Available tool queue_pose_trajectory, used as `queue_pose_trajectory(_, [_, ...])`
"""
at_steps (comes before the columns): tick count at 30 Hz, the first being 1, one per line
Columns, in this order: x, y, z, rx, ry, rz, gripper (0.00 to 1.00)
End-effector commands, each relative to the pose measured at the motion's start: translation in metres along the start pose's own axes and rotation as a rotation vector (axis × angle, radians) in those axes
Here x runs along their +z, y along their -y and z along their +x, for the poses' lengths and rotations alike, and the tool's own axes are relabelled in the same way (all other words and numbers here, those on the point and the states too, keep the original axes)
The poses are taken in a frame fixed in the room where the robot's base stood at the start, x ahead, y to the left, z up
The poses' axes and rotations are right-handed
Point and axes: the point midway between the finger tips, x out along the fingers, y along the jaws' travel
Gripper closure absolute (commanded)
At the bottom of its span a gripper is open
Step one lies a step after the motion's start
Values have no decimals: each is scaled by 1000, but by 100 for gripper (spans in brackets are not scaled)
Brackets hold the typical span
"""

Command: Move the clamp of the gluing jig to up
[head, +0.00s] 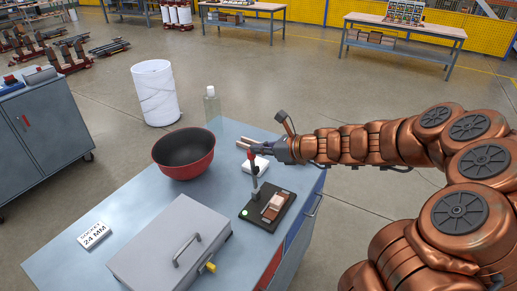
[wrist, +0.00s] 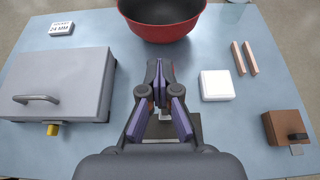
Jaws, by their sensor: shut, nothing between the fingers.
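The gluing jig (head: 262,222) is a dark base plate near the table's right edge in the head view. It carries wooden pieces (head: 272,207) and a lit green lamp (head: 244,212). Its clamp (head: 255,185) rises from the plate, with a red handle (head: 252,158) standing about upright. My gripper (head: 256,147) is shut and empty at the top of the handle; I cannot tell whether they touch. In the wrist view my gripper (wrist: 157,66) covers most of the jig, and only part of the dark plate (wrist: 190,128) shows.
A red bowl (head: 185,167) stands beyond the jig. A grey case (head: 165,248) lies to the left. A white block (wrist: 216,86), two wooden sticks (wrist: 244,58) and a brown block (wrist: 283,126) lie to the right in the wrist view. A clear bottle (head: 211,105) stands at the back.

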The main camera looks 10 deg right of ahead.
Motion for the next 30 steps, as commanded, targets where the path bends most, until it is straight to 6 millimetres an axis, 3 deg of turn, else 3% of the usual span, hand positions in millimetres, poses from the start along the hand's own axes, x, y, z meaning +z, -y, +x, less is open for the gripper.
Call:
queue_pose_trajectory(15, [68,0,-38,2,1,-7,100])
queue_pose_trajectory(21, [79,-1,-44,7,2,-4,100])
queue_pose_trajectory(30, [80,-1,-44,7,2,-3,100])
